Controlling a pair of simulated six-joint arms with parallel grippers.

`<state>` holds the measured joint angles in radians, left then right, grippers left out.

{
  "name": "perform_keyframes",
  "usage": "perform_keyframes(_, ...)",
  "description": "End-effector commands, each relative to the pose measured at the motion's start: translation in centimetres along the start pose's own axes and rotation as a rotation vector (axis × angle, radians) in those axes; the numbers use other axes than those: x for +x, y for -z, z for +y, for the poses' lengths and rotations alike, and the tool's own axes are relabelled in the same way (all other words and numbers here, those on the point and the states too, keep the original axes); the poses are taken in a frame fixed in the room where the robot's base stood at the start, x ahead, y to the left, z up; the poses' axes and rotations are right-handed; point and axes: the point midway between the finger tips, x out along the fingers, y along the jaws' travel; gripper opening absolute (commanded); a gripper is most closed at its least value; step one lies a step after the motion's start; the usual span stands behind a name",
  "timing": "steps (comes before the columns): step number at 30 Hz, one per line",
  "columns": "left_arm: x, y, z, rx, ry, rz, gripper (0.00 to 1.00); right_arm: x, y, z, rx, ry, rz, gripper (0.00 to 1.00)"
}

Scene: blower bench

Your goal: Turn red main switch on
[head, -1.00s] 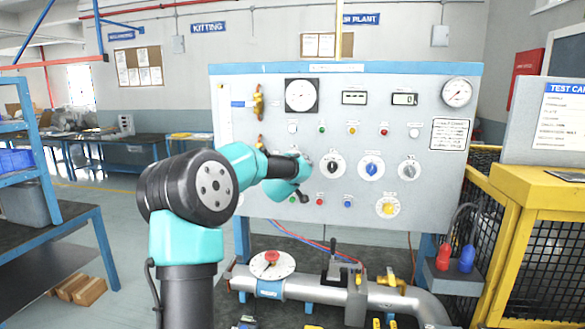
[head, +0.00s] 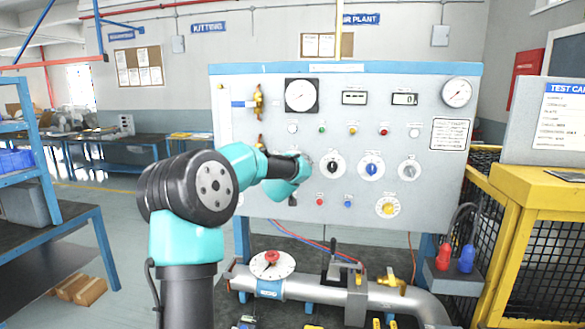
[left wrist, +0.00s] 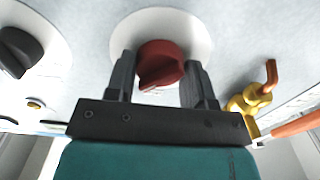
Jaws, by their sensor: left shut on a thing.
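The red main switch (left wrist: 160,65) is a red knob on a round white plate (left wrist: 190,30), seen in the left wrist view. My left gripper (left wrist: 157,82) has one dark finger on each side of the knob and is shut on it. The knob's grip bar looks slightly tilted in that view. In the head view my left arm's wrist covers the switch and the fingers on the grey panel (head: 260,205). My right gripper is in neither view.
A black knob (head: 332,167), a blue knob (head: 371,167) and a grey knob (head: 409,171) sit right of my wrist. A yellow knob (head: 388,207) is below them. A brass valve (left wrist: 250,98) is close beside the gripper.

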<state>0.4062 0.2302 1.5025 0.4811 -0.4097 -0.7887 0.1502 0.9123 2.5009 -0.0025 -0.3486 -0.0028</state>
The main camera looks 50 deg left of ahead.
Motion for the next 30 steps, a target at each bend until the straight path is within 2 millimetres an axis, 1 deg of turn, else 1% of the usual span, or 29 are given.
perform_keyframes(3, 0.0, 0.1, 0.0, 0.001, 0.0, 0.001, 0.25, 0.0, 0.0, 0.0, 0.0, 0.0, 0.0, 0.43)
perform_keyframes(4, 0.0, 0.1, 0.0, 0.001, 0.0, 0.001, 0.51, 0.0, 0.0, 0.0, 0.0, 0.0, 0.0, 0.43)
perform_keyframes(11, 0.0, 0.0, 0.0, 0.0, 0.0, 0.001, 0.73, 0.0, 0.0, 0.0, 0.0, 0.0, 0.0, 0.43)
perform_keyframes(12, 0.0, 0.0, 0.0, 0.0, 0.0, 0.0, 0.74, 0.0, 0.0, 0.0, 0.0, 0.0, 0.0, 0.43)
perform_keyframes(19, -0.1, 0.0, 0.0, -0.001, 0.0, 0.0, 0.74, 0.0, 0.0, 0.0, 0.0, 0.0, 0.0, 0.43)
perform_keyframes(23, -0.5, 0.1, 0.0, -0.001, 0.0, 0.0, 0.74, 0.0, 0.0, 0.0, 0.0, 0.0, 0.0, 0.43)
perform_keyframes(26, -1.4, 0.1, 0.0, -0.001, -0.001, 0.0, 0.74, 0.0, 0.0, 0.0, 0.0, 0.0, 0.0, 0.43)
perform_keyframes(30, -3.3, 0.1, 0.0, -0.001, -0.001, 0.0, 0.74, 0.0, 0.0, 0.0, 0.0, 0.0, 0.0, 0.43)
